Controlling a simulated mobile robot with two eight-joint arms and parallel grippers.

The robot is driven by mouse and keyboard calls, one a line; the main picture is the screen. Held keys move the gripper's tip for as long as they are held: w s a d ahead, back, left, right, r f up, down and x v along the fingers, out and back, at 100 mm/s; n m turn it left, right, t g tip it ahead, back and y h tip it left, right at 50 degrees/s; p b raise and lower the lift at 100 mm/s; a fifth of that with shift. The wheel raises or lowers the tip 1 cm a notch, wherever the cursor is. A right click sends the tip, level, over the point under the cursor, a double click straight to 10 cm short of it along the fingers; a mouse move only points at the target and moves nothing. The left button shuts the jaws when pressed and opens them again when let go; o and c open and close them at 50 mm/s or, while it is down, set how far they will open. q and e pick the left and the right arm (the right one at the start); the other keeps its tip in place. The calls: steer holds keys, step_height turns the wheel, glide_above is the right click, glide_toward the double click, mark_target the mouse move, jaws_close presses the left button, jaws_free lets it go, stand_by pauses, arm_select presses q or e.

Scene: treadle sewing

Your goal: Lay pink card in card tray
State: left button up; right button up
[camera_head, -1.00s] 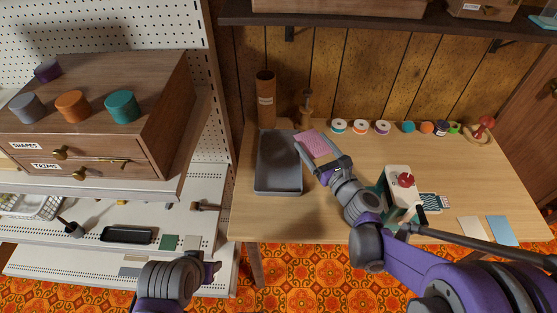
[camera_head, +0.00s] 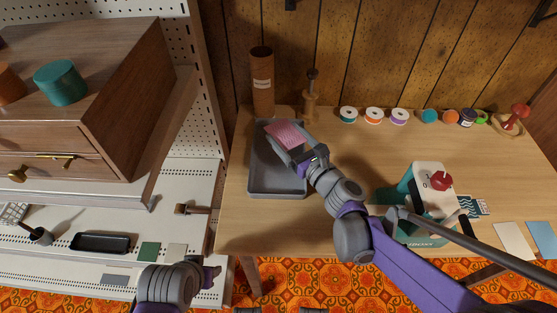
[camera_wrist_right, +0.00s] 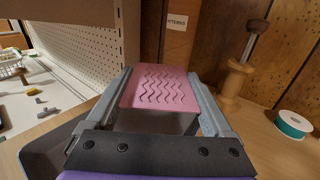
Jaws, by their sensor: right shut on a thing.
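The pink card (camera_head: 288,134) has wavy lines on its face. My right gripper (camera_head: 300,148) is shut on it and holds it over the right back part of the grey card tray (camera_head: 280,188). The card also shows in the right wrist view (camera_wrist_right: 162,88), between the two fingers. The tray stands on the left part of the wooden table; its visible floor is bare. The card and gripper hide part of the tray. My left gripper (camera_head: 208,274) is low at the bottom, in front of the shelf, and its jaws are not clear.
A brown tube (camera_head: 262,85) and a wooden spindle (camera_head: 311,100) stand behind the tray. Several thread spools (camera_head: 373,116) line the table's back. A sewing machine (camera_head: 430,190) stands at the right, near a white card (camera_head: 514,241) and a blue card (camera_head: 543,238).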

mark_target(287, 136)
steer(key=shift+f, duration=0.45)
steer(key=o, duration=1.2)
steer(key=shift+c, duration=0.2)
steer(key=shift+r, duration=0.1)
step_height(287, 136, up, 10)
steer(key=p, duration=0.3)
